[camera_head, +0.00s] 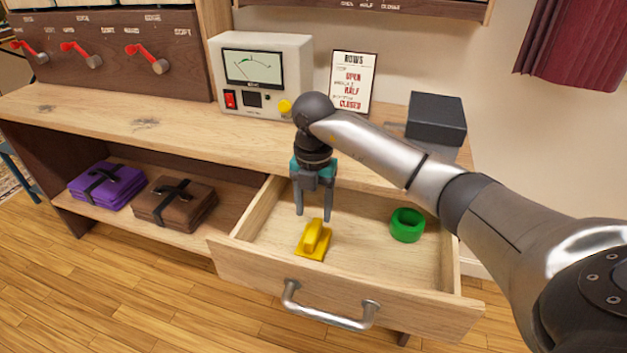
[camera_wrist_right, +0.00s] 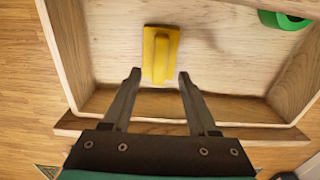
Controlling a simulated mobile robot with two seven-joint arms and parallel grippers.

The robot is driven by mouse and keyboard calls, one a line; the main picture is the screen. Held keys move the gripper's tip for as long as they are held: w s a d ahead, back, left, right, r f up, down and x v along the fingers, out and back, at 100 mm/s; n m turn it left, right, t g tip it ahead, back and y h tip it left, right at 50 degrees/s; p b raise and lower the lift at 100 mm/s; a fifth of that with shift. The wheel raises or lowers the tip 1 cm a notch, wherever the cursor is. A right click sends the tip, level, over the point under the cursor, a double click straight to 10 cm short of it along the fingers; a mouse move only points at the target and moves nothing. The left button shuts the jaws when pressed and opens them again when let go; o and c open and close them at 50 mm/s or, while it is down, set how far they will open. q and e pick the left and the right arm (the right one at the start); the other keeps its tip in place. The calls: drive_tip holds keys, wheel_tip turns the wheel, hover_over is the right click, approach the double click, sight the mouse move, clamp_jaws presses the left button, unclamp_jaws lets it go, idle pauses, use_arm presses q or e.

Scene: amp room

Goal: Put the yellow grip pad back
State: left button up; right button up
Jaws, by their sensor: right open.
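The yellow grip pad (camera_head: 314,240) lies on the floor of the open drawer (camera_head: 375,263), left of its middle. It is a flat base with a raised handle along it. My right gripper (camera_head: 313,217) is open and empty above the drawer, its fingers pointing down. In the right wrist view the grip pad (camera_wrist_right: 161,52) lies ahead of the spread fingertips (camera_wrist_right: 158,75), roughly centred between them and apart from them. My left gripper is not in view.
A green ring (camera_head: 407,225) lies in the drawer's right part. The drawer's metal handle (camera_head: 330,308) faces front. On the bench stand a meter box (camera_head: 290,62), a sign card (camera_head: 353,80) and a dark box (camera_head: 436,117). Purple (camera_head: 106,184) and brown (camera_head: 174,203) bundles lie on the lower shelf.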

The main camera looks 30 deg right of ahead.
sight(314, 229)
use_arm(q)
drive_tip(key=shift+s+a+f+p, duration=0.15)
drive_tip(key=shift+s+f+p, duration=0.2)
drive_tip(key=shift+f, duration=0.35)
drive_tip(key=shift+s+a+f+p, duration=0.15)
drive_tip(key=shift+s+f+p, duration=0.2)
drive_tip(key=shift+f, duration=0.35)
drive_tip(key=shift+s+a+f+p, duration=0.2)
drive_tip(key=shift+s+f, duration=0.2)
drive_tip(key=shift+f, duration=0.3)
use_arm(e)
drive_tip(key=shift+r, duration=2.75)
